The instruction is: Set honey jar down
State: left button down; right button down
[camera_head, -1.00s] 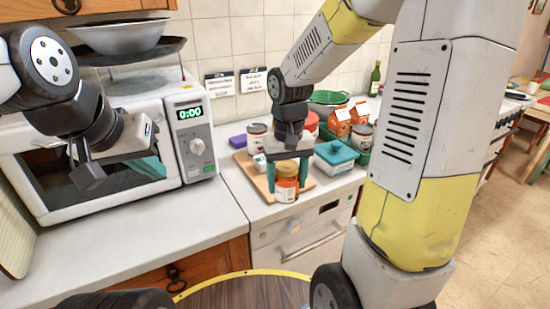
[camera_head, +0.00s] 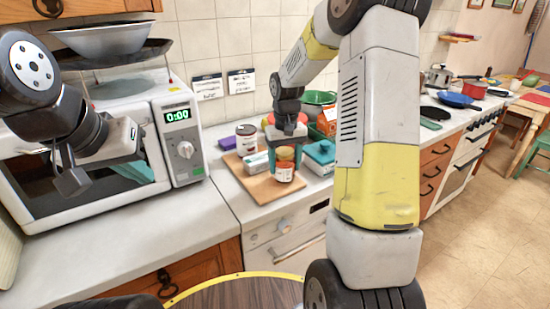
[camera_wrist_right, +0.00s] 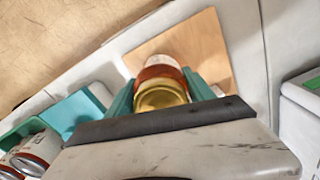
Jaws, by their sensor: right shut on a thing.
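The honey jar (camera_head: 285,172), orange with a pale label and golden lid, is upright between the teal fingers of my right gripper (camera_head: 286,158). In the right wrist view the jar (camera_wrist_right: 162,72) sits between the fingers of the same gripper (camera_wrist_right: 160,84), lid facing the camera. It is over the front right part of a wooden board (camera_head: 254,187), which also shows in the wrist view (camera_wrist_right: 206,42). I cannot tell whether its base touches the board. My left gripper (camera_head: 72,182) is in front of the microwave; its fingertips are not clear.
A white-and-teal box (camera_head: 256,163) and a labelled jar (camera_head: 246,138) stand left and behind. The microwave (camera_head: 178,112) is at left. The board's front left and the counter before it are clear.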

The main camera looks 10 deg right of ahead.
jog(key=shift+f, duration=0.25)
jog(key=shift+f, duration=0.2)
jog(key=shift+c, duration=1.9)
grip_release()
